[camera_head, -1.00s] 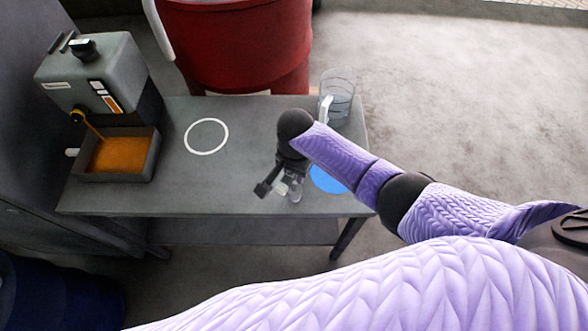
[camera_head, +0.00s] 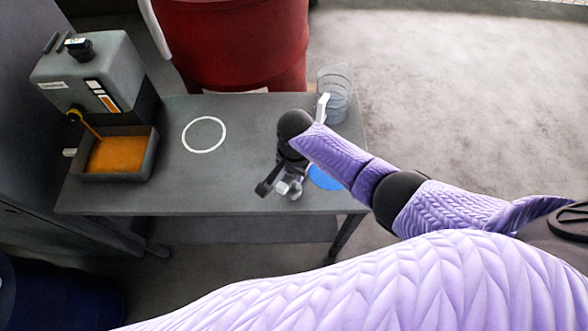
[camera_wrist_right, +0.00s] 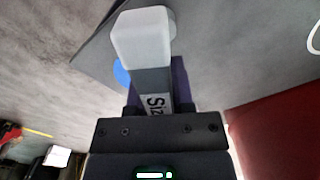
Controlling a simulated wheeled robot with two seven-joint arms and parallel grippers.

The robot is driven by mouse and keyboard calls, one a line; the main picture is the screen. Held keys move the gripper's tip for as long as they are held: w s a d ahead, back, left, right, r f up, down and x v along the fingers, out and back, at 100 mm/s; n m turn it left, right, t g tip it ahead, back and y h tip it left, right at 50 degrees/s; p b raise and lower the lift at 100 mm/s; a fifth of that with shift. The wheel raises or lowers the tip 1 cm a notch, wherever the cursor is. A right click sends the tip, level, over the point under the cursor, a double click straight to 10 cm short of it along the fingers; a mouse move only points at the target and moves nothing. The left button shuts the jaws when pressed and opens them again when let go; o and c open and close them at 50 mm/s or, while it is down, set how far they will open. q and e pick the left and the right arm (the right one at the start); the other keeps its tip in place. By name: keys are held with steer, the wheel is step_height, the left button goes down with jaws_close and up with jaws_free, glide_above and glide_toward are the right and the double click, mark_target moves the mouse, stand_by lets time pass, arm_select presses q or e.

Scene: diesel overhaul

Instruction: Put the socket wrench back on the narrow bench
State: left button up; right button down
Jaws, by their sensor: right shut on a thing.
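My right gripper (camera_head: 278,188) is over the right part of the narrow grey bench (camera_head: 235,197), left of a blue disc (camera_head: 324,177). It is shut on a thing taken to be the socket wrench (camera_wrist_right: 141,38). In the right wrist view this has a pale blocky end and a dark grey body with a partly hidden label. In the head view only a small pale part (camera_head: 291,186) shows beside the fingers. I cannot tell whether it touches the bench top. My left gripper is not in view.
A grey dispenser (camera_head: 92,72) with an orange-filled tray (camera_head: 118,155) stands at the bench's left end. A white ring (camera_head: 204,135) marks the clear middle. A clear jug (camera_head: 336,92) stands at the back right. A red tub (camera_head: 232,45) is behind the bench.

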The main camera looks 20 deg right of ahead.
steer(key=shift+f+b, duration=0.4)
steer(key=shift+f, duration=0.2)
steer(key=shift+f+b, duration=0.35)
steer(key=shift+f, duration=0.15)
steer(key=c, duration=0.9)
jaws_free()
steer(key=o, duration=0.5)
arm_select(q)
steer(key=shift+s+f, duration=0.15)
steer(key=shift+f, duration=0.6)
arm_select(e)
steer(key=o, duration=0.4)
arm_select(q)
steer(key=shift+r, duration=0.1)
arm_select(e)
steer(key=shift+r, duration=0.1)
